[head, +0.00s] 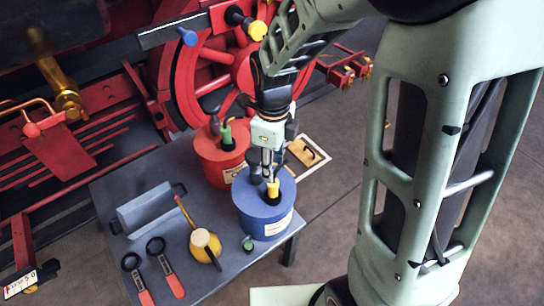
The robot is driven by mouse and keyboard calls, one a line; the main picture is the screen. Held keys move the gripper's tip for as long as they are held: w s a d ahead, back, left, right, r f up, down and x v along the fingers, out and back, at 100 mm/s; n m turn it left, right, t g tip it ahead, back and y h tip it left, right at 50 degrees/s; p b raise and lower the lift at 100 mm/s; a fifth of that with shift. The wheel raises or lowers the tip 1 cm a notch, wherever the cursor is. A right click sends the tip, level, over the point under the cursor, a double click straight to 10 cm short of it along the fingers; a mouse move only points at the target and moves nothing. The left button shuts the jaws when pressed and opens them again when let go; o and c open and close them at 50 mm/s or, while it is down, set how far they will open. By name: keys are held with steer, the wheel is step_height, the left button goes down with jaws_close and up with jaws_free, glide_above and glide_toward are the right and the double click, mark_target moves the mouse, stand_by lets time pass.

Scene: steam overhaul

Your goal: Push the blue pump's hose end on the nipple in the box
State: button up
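The blue pump (264,222) is a blue drum with a pale label, standing at the right front of the grey table. A yellow hose end (272,188) stands upright at its top. My gripper (268,176) points down right over the blue pump, with its fingertips at the yellow hose end. The fingers are small and partly overlap, so I cannot tell whether they grip it. A grey box (150,207) with dark end handles lies at the table's left. No nipple can be made out in it from here.
A red drum (214,168) with a green hose end stands behind the blue pump. A yellow oil can (206,246), a small green-topped item (248,243) and two red-handled tools (168,275) lie on the table (112,197). Red locomotive wheels (190,80) rise behind.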

mark_target(273, 190)
step_height(273, 190, down, 8)
steer(key=b, duration=0.6)
steer(key=shift+f, duration=0.2)
steer(key=shift+c, duration=0.4)
jaws_close()
steer(key=shift+r, duration=0.15)
steer(key=shift+r+p, duration=2.1)
steer(key=shift+r, duration=0.55)
